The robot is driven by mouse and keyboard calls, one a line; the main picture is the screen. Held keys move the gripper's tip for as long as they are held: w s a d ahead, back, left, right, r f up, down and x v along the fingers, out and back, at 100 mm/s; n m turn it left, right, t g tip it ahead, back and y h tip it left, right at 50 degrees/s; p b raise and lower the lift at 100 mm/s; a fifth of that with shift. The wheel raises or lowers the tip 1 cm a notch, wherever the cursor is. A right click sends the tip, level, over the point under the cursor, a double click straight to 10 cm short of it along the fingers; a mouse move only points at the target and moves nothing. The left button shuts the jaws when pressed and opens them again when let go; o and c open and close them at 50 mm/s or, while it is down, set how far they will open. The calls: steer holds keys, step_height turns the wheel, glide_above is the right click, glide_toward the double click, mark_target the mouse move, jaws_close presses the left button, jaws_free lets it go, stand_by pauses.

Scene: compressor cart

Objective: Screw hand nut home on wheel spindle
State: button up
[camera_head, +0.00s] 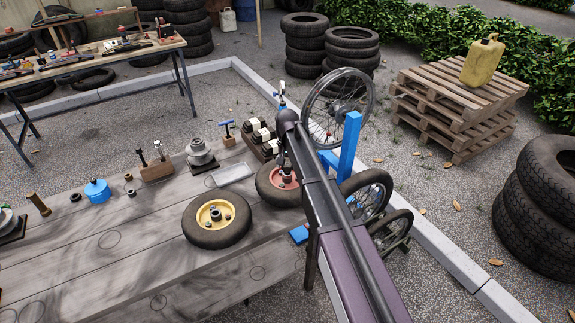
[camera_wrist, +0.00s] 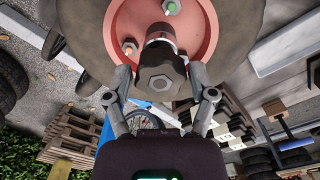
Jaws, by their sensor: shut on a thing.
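The wheel with a red hub (camera_head: 270,192) lies at the bench's right end in the head view, partly hidden by my arm. In the wrist view its red hub (camera_wrist: 195,35) fills the top, with a green-tipped stud and another nut on its face. A dark lobed hand nut (camera_wrist: 160,72) sits in line with the hub's middle, in front of a shiny metal collar or spindle part (camera_wrist: 160,35). My gripper (camera_wrist: 160,82) has one finger on each side of the hand nut and is shut on it. The nut hides the spindle end and thread.
A yellow-hub wheel (camera_head: 216,219) lies close to the left. A blue stand (camera_head: 349,148) with spoked wheels is to the right of my arm. Dark blocks (camera_head: 259,136) and a light tray (camera_head: 232,173) lie behind. The bench's front left is mostly bare.

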steer(key=shift+f+b, duration=0.7)
steer(key=shift+f, duration=0.05)
steer(key=shift+r, duration=0.2)
steer(key=shift+w+p, duration=0.2)
steer(key=shift+p, duration=0.1)
stand_by(1.5)
steer(key=shift+r, duration=0.15)
steer(key=shift+a, duration=0.1)
steer(key=shift+c, duration=1)
steer(key=shift+m, duration=0.4)
steer(key=shift+s+d, duration=0.25)
steer(key=shift+d, duration=0.05)
stand_by(0.5)
steer(key=shift+r+p, duration=0.15)
steer(key=shift+p, duration=0.25)
steer(key=shift+c, duration=0.4)
